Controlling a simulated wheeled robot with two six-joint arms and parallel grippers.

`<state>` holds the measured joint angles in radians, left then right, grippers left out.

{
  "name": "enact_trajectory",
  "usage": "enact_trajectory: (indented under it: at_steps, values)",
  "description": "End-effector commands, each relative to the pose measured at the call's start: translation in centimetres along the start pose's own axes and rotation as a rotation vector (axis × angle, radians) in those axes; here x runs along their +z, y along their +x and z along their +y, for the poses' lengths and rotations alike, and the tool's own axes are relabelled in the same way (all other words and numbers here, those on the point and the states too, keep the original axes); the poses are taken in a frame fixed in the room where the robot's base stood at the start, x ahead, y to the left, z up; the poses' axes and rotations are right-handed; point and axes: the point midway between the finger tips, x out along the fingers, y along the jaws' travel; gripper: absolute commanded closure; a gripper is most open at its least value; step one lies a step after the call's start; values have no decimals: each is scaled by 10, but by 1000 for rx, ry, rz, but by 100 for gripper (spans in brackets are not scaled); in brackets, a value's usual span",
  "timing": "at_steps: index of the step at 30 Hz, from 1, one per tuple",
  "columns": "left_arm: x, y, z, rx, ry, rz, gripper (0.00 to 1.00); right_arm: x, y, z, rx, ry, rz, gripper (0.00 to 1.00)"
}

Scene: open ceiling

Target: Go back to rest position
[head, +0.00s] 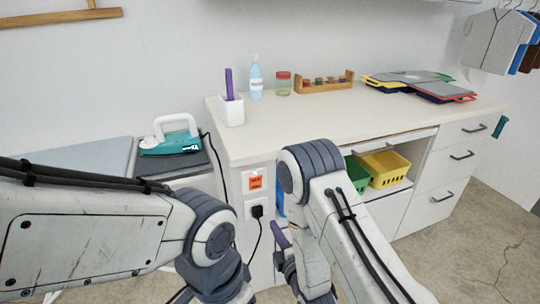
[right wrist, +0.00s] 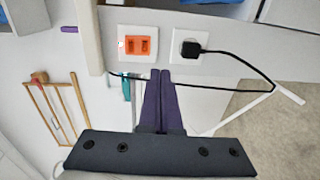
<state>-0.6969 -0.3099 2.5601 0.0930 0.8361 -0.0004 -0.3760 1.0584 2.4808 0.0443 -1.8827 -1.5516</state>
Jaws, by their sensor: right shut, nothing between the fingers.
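My right gripper (head: 281,236) hangs in front of the counter's side panel in the head view, partly hidden behind my right arm. In the right wrist view its two purple fingers (right wrist: 158,95) lie together, shut with nothing between them. I cannot tell the exact gap to the panel. My left arm comes in from the left, and its gripper is below the picture edge, out of view.
A white counter (head: 300,135) stands ahead, with a bottle (head: 256,77), a jar (head: 283,84) and a spice rack (head: 325,84) on it. A teal iron (head: 172,138) sits on the ironing board at left. A black cord (right wrist: 240,82) runs close by the right fingers. Floor is free at right.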

Motion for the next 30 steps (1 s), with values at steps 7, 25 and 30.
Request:
enact_trajectory:
  at_steps: [7,25,30]
  values:
    - [0,0,0,0,0,0,50,-16,13,8,-145,167,16,100]
    - [0,0,0,0,0,0,50,-82,-104,50,-940,893,-320,100]
    - [0,0,0,0,0,0,50,-86,-172,66,-1110,1005,-516,100]
